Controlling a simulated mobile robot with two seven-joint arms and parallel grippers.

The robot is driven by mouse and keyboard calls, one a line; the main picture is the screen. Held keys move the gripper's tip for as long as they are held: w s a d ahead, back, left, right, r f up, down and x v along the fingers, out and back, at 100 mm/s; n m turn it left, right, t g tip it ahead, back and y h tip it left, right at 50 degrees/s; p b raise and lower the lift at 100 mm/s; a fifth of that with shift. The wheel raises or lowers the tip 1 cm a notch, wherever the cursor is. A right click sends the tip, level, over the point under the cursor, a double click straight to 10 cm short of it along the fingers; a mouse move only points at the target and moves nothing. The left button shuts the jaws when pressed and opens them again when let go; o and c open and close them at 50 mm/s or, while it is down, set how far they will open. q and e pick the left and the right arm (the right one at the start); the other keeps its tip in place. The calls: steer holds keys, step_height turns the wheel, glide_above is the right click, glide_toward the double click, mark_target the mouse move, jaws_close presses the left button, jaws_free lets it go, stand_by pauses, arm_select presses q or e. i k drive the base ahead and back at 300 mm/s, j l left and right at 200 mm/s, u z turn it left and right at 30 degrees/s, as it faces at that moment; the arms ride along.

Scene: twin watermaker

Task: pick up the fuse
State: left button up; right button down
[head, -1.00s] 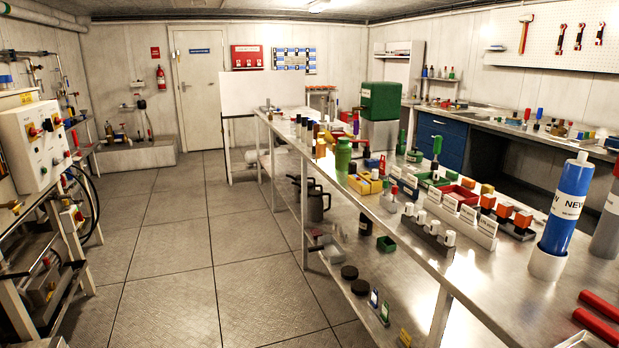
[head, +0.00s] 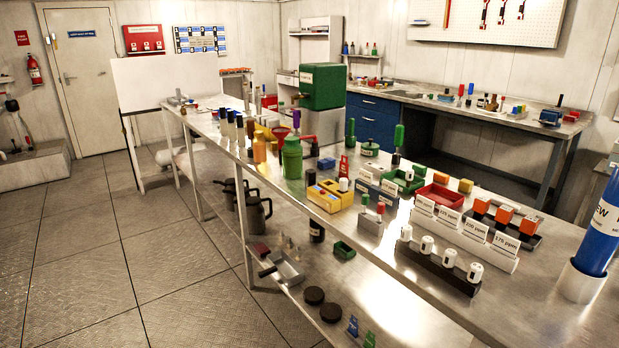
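I cannot make out for certain which small part is the fuse. Several small white cylinders (head: 427,246) stand in a dark rack (head: 440,270) near the front of the steel bench. A yellow block (head: 328,200) with blue parts and a white piece on it sits further left on the bench. A small grey holder (head: 371,222) with red-topped and green-topped pieces stands between them. Neither of my grippers shows in the head view.
Label blocks (head: 475,243), orange blocks (head: 502,216), a red tray (head: 440,197) and a green bottle (head: 292,158) crowd the steel bench (head: 530,300). A blue cylinder (head: 600,235) stands at its right. The floor (head: 90,260) at left is clear.

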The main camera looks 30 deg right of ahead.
mark_target(343, 182)
steer(key=i+z, duration=0.45)
steer(key=i+j+z, duration=0.1)
steer(key=i+z, duration=0.85)
steer(key=i+l, duration=0.05)
steer(key=i, duration=0.05)
